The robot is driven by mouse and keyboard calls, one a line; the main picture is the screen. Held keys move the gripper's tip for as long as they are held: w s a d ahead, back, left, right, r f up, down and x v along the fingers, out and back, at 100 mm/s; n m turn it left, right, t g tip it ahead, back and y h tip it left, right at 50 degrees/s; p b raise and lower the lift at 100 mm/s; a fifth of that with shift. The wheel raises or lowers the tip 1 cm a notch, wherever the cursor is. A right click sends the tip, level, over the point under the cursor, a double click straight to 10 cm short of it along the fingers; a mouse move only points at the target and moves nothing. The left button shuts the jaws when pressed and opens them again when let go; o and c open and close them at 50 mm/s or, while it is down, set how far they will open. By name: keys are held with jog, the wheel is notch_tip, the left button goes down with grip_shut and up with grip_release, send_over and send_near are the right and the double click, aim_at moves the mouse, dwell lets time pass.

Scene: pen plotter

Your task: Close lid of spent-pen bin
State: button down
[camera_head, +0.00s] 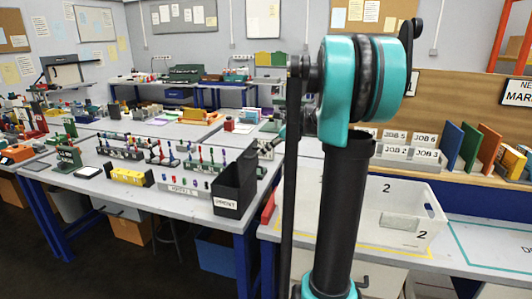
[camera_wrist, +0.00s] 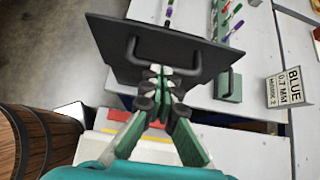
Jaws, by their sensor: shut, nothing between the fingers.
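The black spent-pen bin (camera_head: 228,184) stands at the near right corner of the left table in the head view, with a white label on its front. Its top is dark, and I cannot tell the lid's angle there. In the wrist view a flat dark panel with a bar handle (camera_wrist: 120,62), seemingly the lid, spans the upper middle.
Pen racks (camera_head: 190,185) and a yellow block (camera_head: 127,176) stand left of the bin. A white crate (camera_head: 415,205) sits on the right table. A wooden barrel (camera_wrist: 35,140) is at lower left in the wrist view, and a sign (camera_wrist: 288,88) is at right.

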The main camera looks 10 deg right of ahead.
jog(key=w+a+f+g+h, duration=0.2)
jog(key=w+a+h, duration=0.2)
jog(key=a, duration=0.3)
jog(key=w+a+f+g+h, duration=0.2)
jog(key=w+a, duration=0.3)
jog(key=a, duration=0.3)
jog(key=shift+a+f+h, duration=0.2)
jog(key=shift+h, duration=0.7)
